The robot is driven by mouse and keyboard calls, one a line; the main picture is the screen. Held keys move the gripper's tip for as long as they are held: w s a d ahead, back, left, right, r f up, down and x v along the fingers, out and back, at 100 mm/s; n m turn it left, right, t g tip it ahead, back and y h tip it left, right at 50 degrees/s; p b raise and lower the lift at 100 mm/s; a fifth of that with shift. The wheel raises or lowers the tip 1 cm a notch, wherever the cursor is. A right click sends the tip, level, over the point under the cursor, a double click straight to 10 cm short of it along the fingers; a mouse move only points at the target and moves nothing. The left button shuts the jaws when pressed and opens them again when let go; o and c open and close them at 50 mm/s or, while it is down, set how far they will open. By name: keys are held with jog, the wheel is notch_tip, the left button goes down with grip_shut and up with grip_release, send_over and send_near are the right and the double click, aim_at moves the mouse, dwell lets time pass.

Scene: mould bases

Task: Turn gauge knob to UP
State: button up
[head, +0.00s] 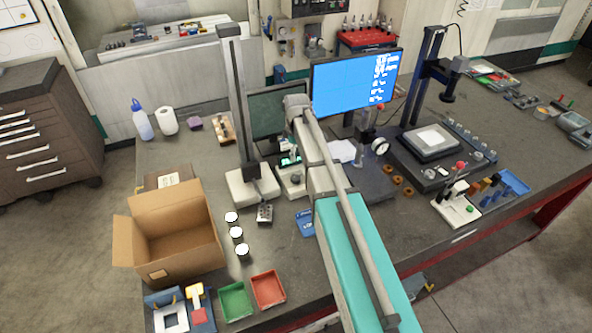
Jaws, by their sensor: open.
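My arm reaches from the bottom of the head view over the bench. My gripper (293,150) is small and partly hidden by my arm, and appears open. It is close above a small bench device with a white base (292,183) and a green lit display (289,161). I cannot tell whether it touches the device. A tall column gauge stand (236,105) with a white base stands just left of it. A round dial gauge (380,146) is on a stand to the right. No knob or UP marking can be made out at this size.
A monitor (352,82) and a dark green panel (276,118) stand behind. An open cardboard box (205,225), a green tray (235,301) and a red tray (268,289) are at front left. A camera stand (422,85) is at the right.

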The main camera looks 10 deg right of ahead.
aim_at(296, 177)
jog(key=shift+w+r+n, duration=0.25)
jog(key=shift+w+n, duration=0.05)
jog(key=shift+w, duration=0.25)
jog(key=shift+f, duration=0.15)
notch_tip(296, 177, down, 14)
jog(key=b, duration=1.3)
jog(key=shift+r+b, duration=0.25)
jog(key=shift+b, duration=0.1)
jog(key=c, duration=1.1)
